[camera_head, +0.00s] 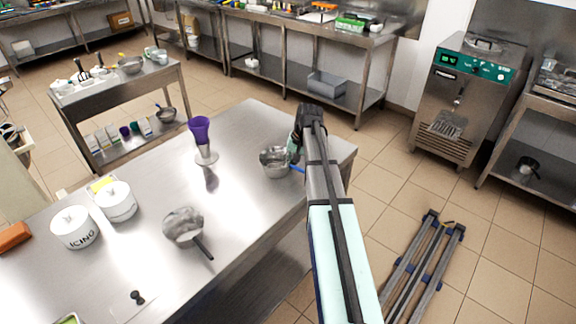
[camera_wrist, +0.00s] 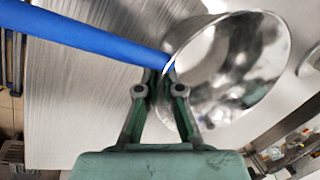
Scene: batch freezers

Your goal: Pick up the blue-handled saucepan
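The blue-handled saucepan is a shiny metal pan (camera_head: 275,163) near the right end of the steel table, with its blue handle (camera_head: 297,169) pointing right. In the wrist view the pan's open bowl (camera_wrist: 232,70) is at upper right, and the blue handle (camera_wrist: 80,38) runs to the upper left. My gripper (camera_head: 294,150) is at the pan's handle side. Its fingertips (camera_wrist: 160,74) are close together where handle and rim meet, and look shut on the pan there. The exact contact is partly hidden. I cannot tell whether the pan touches the table.
A purple cup (camera_head: 200,130) on a metal stand is left of the pan. A dark-handled saucepan (camera_head: 183,224) and white lidded pots (camera_head: 76,228) are on the same table (camera_head: 240,220). A batch freezer (camera_head: 465,95) stands at right, with open tiled floor before it.

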